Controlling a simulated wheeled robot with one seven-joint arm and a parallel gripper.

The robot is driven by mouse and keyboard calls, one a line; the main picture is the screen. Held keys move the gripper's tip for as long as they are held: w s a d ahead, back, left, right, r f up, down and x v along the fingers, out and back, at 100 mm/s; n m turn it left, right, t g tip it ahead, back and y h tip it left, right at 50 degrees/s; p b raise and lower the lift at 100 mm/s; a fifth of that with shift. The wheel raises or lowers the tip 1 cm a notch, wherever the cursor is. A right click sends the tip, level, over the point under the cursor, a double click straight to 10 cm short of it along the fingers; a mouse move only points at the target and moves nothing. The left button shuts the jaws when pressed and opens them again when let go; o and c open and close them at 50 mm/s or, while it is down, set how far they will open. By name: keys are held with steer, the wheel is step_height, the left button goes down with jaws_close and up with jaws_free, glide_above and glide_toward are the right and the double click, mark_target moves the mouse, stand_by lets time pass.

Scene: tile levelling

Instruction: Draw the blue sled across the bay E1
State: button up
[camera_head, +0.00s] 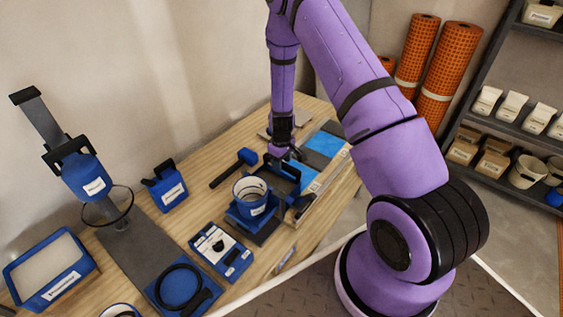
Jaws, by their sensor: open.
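My purple arm reaches down over the wooden bench, and my gripper (289,155) is at its far middle. It is open, though its fingers are small and partly hidden. Just below it in the picture is a dark blue and black piece with an upright black handle (277,165), which looks like the blue sled. I cannot tell whether the fingers touch it. To its right lies a framed bay with blue and grey panels (322,143) and a pale strip along its front. I cannot read any label saying E1.
A bucket on a blue stand (253,198) is close in front of the sled. A blue-headed mallet (236,167) lies to the left. A tall blue stand (85,178), a blue box (168,187) and a blue tray (48,270) occupy the left. Shelves (510,125) stand at right.

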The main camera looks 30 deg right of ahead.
steer(key=shift+f, duration=0.25)
jaws_close()
steer(key=w+d, duration=0.5)
steer(key=d, duration=0.7)
steer(key=w+d, duration=0.5)
steer(key=d, duration=0.7)
steer(key=shift+d, duration=0.25)
jaws_free()
step_height(320, 180, up, 11)
